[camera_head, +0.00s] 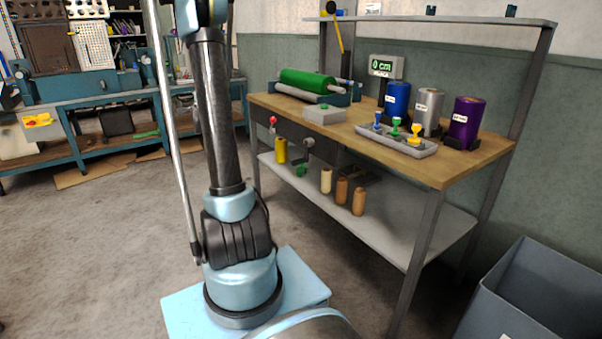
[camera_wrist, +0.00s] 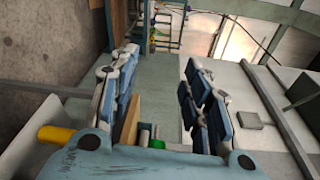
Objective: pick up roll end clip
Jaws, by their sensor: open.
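My gripper (camera_wrist: 162,78) is in the wrist view only, its blue-padded fingers apart and nothing seen held between them. I cannot clearly pick out a roll end clip. A small green thing (camera_wrist: 143,138) shows low between the fingers, partly hidden; I cannot tell what it is. A yellow cylinder (camera_wrist: 55,134) shows at the lower left of that view. In the head view, a green roll (camera_head: 307,81) lies in a holder on the workbench (camera_head: 455,160). A small green piece (camera_head: 301,170) lies on the lower shelf near a yellow cylinder (camera_head: 281,150).
A grey tray (camera_head: 375,138) with three coloured stamps sits before blue, silver and purple rolls (camera_head: 428,108). Brown cylinders (camera_head: 342,190) stand on the lower shelf (camera_head: 390,225). A grey bin (camera_head: 540,290) is at lower right. Floor at left is open.

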